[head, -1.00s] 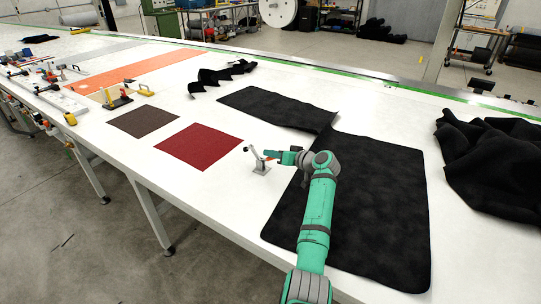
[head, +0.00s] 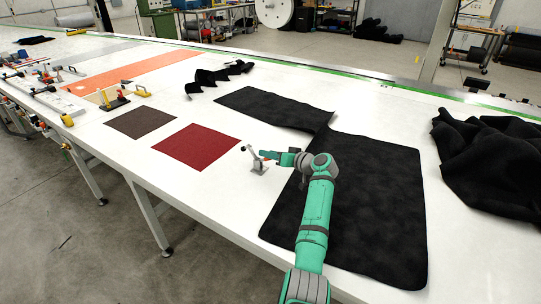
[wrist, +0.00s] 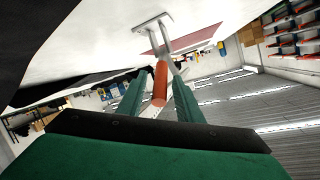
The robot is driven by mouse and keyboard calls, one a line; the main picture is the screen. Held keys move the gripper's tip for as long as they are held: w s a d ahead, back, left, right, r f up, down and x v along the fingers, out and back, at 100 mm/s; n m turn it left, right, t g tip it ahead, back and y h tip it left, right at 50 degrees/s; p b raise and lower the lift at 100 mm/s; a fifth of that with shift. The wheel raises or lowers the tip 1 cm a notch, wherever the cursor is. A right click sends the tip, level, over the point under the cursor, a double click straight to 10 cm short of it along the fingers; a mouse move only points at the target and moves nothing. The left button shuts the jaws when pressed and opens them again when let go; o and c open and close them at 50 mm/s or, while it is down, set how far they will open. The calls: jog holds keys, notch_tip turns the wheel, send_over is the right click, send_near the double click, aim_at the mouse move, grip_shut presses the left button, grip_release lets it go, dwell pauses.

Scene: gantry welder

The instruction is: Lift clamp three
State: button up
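A small toggle clamp (head: 258,168) with a grey metal base stands on the white table, just left of the black sheet. It also shows upside down in the wrist view, with its grey base (wrist: 152,23) at the top and an orange handle (wrist: 160,84) reaching toward me. My gripper (head: 265,154) is at the clamp's upper part, coming from the right. In the wrist view its two green fingers (wrist: 158,88) stand on either side of the orange handle, with gaps showing. In the head view the fingers are too small to read.
A large black sheet (head: 370,210) lies under my arm. A red square (head: 198,146) and a brown square (head: 140,123) lie to the left. Other clamps (head: 115,100) stand at the far left. A crumpled black cloth (head: 490,165) lies at right.

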jog(key=v, duration=1)
jog(key=shift+s+d, duration=0.25)
